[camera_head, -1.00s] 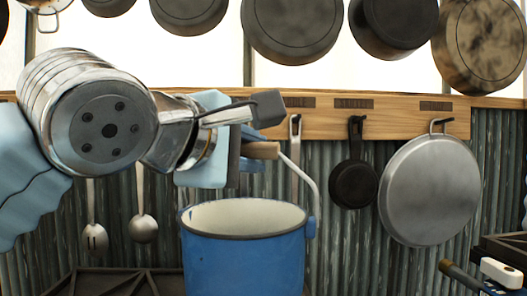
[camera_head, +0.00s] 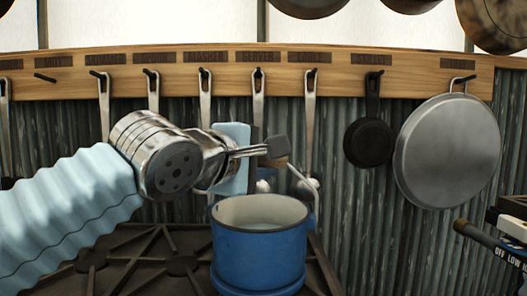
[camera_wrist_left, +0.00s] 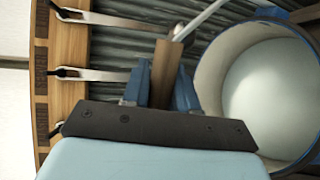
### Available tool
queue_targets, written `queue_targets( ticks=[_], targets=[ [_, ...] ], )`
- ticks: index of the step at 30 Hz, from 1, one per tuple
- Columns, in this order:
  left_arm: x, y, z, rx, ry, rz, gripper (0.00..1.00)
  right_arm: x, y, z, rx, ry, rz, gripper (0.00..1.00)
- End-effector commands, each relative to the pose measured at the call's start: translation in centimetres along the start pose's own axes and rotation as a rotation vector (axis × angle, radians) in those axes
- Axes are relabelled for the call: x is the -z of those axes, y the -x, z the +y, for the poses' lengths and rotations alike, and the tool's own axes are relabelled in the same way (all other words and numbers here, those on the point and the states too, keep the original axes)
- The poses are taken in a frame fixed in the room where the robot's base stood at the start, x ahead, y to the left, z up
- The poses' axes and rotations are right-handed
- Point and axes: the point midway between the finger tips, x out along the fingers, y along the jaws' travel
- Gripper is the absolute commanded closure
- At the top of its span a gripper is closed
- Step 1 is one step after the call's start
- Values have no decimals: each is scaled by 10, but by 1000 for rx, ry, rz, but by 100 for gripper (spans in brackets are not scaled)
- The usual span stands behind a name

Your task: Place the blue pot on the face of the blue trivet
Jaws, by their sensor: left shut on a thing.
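The blue pot (camera_head: 258,258), pale inside, stands upright over the dark stove grate in the head view. Its open mouth also shows at the right of the left wrist view (camera_wrist_left: 268,95). My left gripper (camera_head: 272,152) is above the pot's back rim, shut on the wooden grip of its wire handle (camera_wrist_left: 164,72). The grip lies between the two blue fingers in the wrist view. A wider blue band shows at the pot's foot; I cannot tell whether it is the trivet or part of the pot. No separate blue trivet is clear. My right gripper is not in view.
The dark stove grate (camera_head: 135,258) has bare room left of the pot. Utensils, a small black skillet (camera_head: 369,142) and a large grey pan (camera_head: 448,152) hang from the wooden rail (camera_head: 215,74). A dark object with a white part (camera_head: 490,235) stands at the right.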

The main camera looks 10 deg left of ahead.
Motion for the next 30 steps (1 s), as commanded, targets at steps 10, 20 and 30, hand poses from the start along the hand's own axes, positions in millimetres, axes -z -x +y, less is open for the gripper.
queue_targets(
  ticks=[10, 20, 30],
  targets=[
    [0, 0, -1, -1, 1, 0, 66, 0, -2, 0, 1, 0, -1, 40],
    [0, 0, -1, -1, 0, 0, 47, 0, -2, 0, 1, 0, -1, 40],
    [0, 37, 2, -6, 1, 1, 47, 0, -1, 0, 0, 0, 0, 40]
  ],
)
